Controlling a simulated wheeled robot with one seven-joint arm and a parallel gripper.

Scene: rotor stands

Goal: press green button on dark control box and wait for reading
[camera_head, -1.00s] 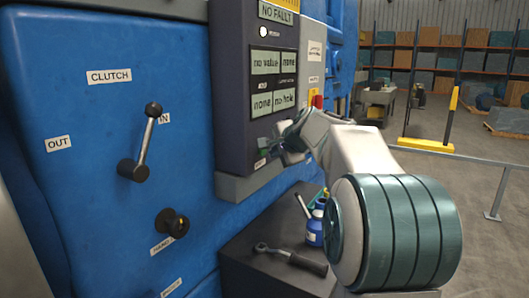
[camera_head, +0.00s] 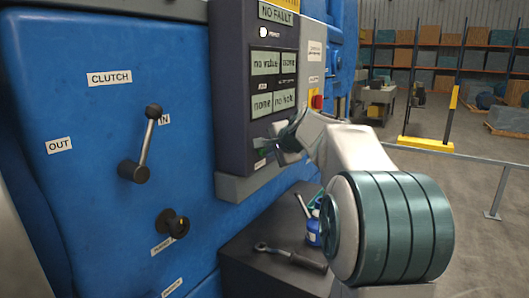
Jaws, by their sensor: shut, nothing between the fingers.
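The dark control box (camera_head: 231,95) is mounted on the blue machine. Its upper plate reads "NO FAULT", and its lower displays (camera_head: 275,102) read "no value", "none", "none" and "no hole". My gripper (camera_head: 262,145) is shut and empty at the lower part of the box's face, close to it. A small green patch shows by the fingertips, but I cannot tell whether it is the green button or part of my gripper. Whether the fingertips touch the box is unclear.
The clutch lever (camera_head: 150,140) and a black knob (camera_head: 172,223) are on the blue panel at left. A wrench (camera_head: 290,258) and a blue bottle (camera_head: 314,228) lie or stand on a dark bench below. A red button (camera_head: 317,101) is right of the box.

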